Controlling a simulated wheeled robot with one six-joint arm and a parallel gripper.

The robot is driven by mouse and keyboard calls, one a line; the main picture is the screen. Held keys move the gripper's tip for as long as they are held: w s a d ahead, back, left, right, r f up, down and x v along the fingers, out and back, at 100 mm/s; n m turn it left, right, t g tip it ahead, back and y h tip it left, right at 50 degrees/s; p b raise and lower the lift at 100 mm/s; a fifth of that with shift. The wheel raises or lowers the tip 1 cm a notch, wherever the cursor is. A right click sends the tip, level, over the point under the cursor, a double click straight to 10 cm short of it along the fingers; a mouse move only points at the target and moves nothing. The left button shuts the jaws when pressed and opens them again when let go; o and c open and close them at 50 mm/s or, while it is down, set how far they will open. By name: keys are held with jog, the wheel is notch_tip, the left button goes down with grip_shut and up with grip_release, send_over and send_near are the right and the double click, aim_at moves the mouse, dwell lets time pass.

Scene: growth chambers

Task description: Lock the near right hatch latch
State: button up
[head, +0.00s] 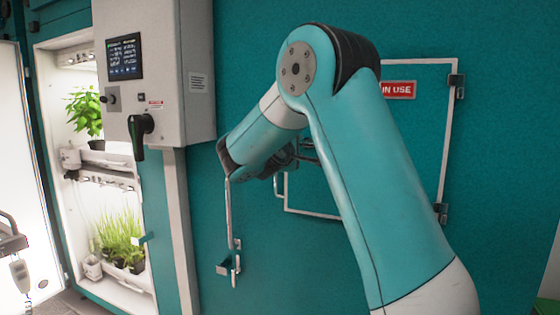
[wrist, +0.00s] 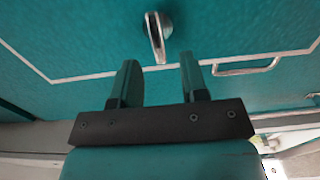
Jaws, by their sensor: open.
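The hatch latch (wrist: 157,36) is a small metal lever on a round pivot in the wrist view. It hangs down in the picture, its tip close to the hatch's pale outline. I cannot tell whether it is locked. My gripper (wrist: 157,60) is open, its two dark fingers apart on either side of the lever's lower end, and no contact shows. In the head view the hatch (head: 420,140) is a teal panel with a pale outline, partly hidden by my arm. The latch and my fingertips are hidden or unclear there.
A pale pull handle (wrist: 245,68) sits right of the latch. A red "IN USE" sign (head: 399,90) and dark hinges (head: 456,86) mark the hatch. A grey control box (head: 170,70) with a dark lever (head: 138,135) and lit plant shelves (head: 115,225) are left. A bracket (head: 230,264) juts out below.

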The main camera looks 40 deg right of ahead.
jog(key=b+v, duration=0.8)
jog(key=v, duration=0.5)
jog(key=shift+f, duration=0.1)
